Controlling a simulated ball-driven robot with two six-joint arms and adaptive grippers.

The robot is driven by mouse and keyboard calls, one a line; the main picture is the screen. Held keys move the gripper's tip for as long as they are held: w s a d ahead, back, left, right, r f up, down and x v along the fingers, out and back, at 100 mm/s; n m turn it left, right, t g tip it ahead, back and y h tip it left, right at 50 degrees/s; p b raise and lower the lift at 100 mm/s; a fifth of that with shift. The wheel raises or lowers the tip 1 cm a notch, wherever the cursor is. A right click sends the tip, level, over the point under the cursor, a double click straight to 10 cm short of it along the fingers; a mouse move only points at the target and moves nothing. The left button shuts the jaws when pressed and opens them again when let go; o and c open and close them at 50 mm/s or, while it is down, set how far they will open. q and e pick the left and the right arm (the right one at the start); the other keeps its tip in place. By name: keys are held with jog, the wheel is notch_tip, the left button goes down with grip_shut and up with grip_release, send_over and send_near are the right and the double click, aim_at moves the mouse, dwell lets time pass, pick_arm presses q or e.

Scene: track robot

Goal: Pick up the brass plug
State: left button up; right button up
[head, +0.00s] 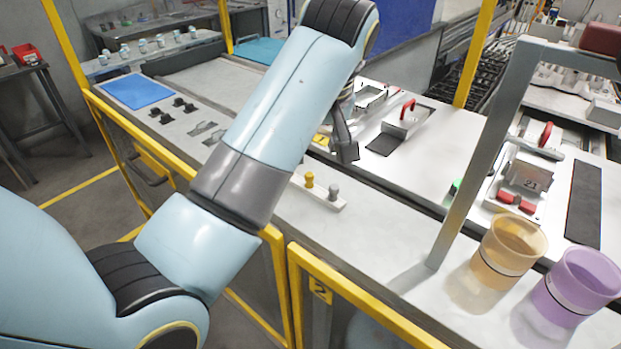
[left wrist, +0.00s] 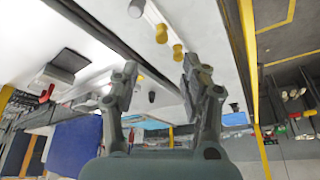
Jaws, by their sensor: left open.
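The brass plug (head: 309,180) stands upright at the left in a light holder block (head: 321,196), beside a grey plug (head: 333,190). In the left wrist view the brass plug (left wrist: 161,34) shows at the top, beyond the fingertips, with a second yellow shape close to it. The grey plug (left wrist: 136,9) is partly cut off there. My left gripper (left wrist: 157,80) is open, with nothing between its fingers. In the head view my left gripper (head: 345,145) is partly hidden by my arm, above and behind the holder. My right gripper is not in view.
An orange cup (head: 508,250) and a purple cup (head: 575,285) stand at the right, past a grey post (head: 475,165). A yellow rail (head: 350,305) runs along the near edge. The worktop between holder and post is clear.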

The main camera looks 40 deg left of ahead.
aim_at(310, 175)
pick_arm(q)
jog(key=x, duration=0.5)
jog(key=shift+a+f+p, duration=0.15)
jog(key=shift+p, duration=0.2)
jog(key=p+x, duration=0.1)
jog(key=x, duration=0.3)
jog(key=shift+s+f, duration=0.1)
jog(key=shift+f, duration=0.55)
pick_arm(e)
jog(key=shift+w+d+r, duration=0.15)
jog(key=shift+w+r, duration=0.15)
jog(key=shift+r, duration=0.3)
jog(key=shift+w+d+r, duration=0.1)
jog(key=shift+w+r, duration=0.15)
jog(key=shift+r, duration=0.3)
pick_arm(q)
jog(key=shift+c, duration=0.4)
jog(key=c, duration=0.7)
jog(key=shift+c, duration=0.8)
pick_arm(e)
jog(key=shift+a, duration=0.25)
